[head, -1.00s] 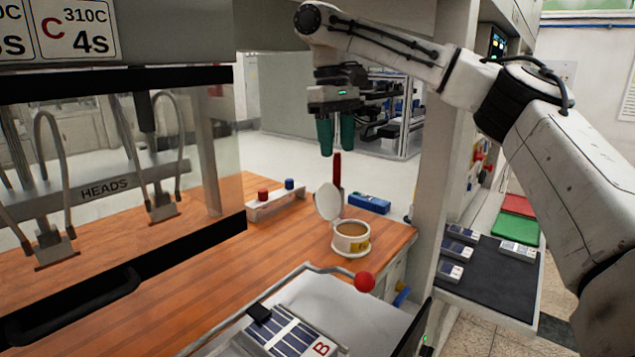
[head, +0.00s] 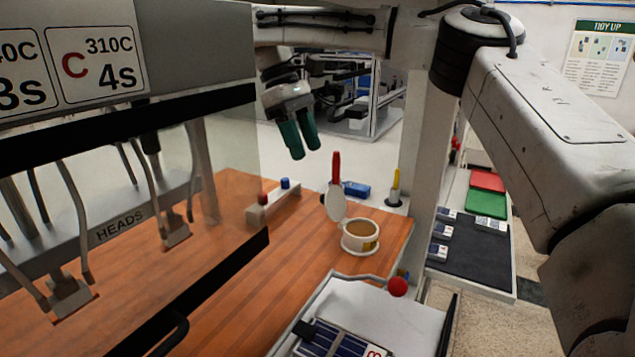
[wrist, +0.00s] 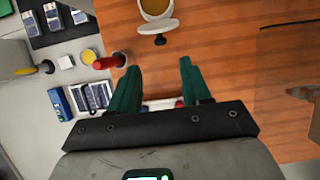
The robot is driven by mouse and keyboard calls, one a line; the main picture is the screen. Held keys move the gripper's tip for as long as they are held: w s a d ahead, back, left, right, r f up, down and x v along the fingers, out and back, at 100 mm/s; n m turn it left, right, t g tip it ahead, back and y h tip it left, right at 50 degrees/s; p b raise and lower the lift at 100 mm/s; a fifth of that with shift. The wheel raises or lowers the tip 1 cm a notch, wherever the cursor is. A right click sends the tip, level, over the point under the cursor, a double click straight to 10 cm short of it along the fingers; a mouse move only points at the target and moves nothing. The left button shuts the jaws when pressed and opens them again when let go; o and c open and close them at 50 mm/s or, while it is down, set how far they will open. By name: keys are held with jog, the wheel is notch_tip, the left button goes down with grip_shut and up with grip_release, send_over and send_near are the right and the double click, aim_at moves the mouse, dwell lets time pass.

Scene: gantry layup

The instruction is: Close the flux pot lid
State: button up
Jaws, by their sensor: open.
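The flux pot (head: 360,238) is a small white round pot with brown contents and a yellow mark, standing on the wooden bench. Its white lid (head: 335,201) stands raised at the pot's left back edge, so the pot is open. The pot (wrist: 155,8) is partly cut off at the top of the wrist view, with the lid (wrist: 158,27) seen nearly edge-on. My gripper (head: 303,155), with green fingers, is open and empty above and behind the pot, to its upper left. Its fingers also show apart in the wrist view (wrist: 158,75).
A red upright handle (head: 336,167) stands just behind the lid. A blue box (head: 356,189), a yellow-handled tool (head: 396,185) and a rack with red and blue caps (head: 272,202) are nearby. A tray with a red ball knob (head: 398,287) lies in front; a clear guard (head: 225,170) is left.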

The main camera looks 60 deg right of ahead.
aim_at(330, 204)
jog(key=x, duration=0.9)
jog(key=shift+f, duration=0.4)
jog(key=shift+a, duration=0.1)
jog(key=shift+c, duration=0.2)
grip_shut()
